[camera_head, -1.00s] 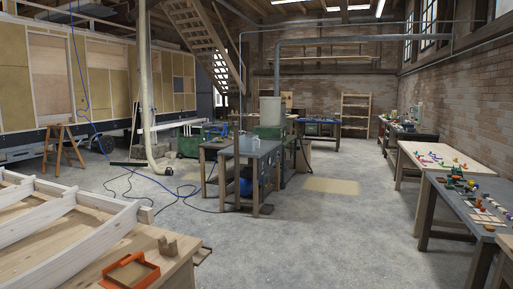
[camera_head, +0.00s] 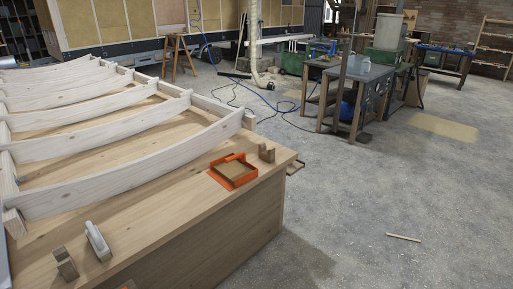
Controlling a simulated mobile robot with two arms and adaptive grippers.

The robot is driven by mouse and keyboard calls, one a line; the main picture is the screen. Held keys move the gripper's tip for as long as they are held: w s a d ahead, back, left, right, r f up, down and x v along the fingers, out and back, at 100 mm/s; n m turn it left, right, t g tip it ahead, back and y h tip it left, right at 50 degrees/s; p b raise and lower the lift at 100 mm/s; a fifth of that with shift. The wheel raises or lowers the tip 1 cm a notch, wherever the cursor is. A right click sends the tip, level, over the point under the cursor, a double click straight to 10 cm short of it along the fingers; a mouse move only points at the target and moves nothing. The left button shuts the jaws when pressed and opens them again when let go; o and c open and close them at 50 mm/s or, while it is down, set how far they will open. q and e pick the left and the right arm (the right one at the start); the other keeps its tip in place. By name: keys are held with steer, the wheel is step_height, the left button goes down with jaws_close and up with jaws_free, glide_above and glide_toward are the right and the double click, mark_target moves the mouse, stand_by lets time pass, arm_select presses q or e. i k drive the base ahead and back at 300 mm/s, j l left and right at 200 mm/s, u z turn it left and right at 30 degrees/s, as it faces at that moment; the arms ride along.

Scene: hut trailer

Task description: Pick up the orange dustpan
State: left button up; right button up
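An orange, square-rimmed object (camera_head: 222,181) with a brown inside lies near the right end of the wooden workbench top (camera_head: 190,222). It looks like the orange dustpan, though its shape is small and hard to make out. A second bit of orange (camera_head: 127,285) shows at the bottom edge, mostly cut off, so I cannot tell what it is. Neither of my grippers is in view.
A white slatted wooden frame (camera_head: 150,178) covers much of the bench.

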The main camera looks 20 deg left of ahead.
mark_target(232, 171)
steer(key=i+u, duration=0.1)
steer(key=u, duration=0.3)
steer(key=i+u, duration=0.15)
steer(key=u, duration=0.2)
steer(key=i+l+u, duration=0.1)
steer(key=u, duration=0.3)
